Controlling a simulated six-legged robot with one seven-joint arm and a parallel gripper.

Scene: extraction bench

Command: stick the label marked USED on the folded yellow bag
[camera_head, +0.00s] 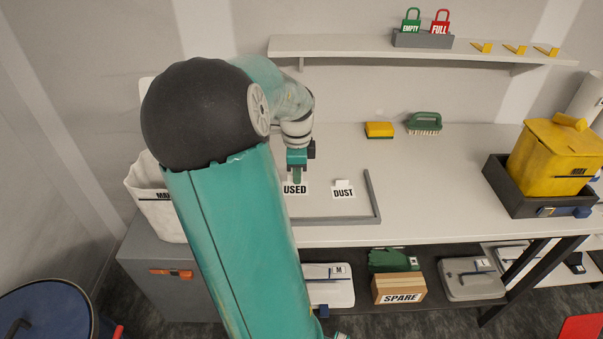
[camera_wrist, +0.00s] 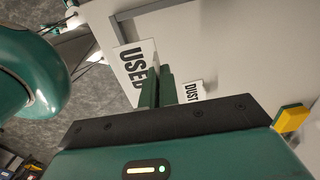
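The label marked USED (camera_head: 294,189) is a white card with black letters. It is in my gripper (camera_head: 297,177) above the left part of the bench. In the wrist view the green fingers (camera_wrist: 160,85) are close together at the edge of the USED label (camera_wrist: 133,65), which looks much larger than the DUST label, so it seems raised off the surface. The fingers hide its gripped edge. The yellow bag (camera_head: 552,150) stands at the bench's right end in a dark tray (camera_head: 497,178), its top folded over and a MAX mark on its side. My gripper is far left of it.
The DUST label (camera_head: 343,192) lies in a grey-edged area (camera_head: 376,205). A yellow-green sponge (camera_head: 379,129) and a green brush (camera_head: 424,122) are at the back. A shelf (camera_head: 350,46) with EMPTY and FULL tags overhangs the bench. The bench middle (camera_head: 440,185) is clear.

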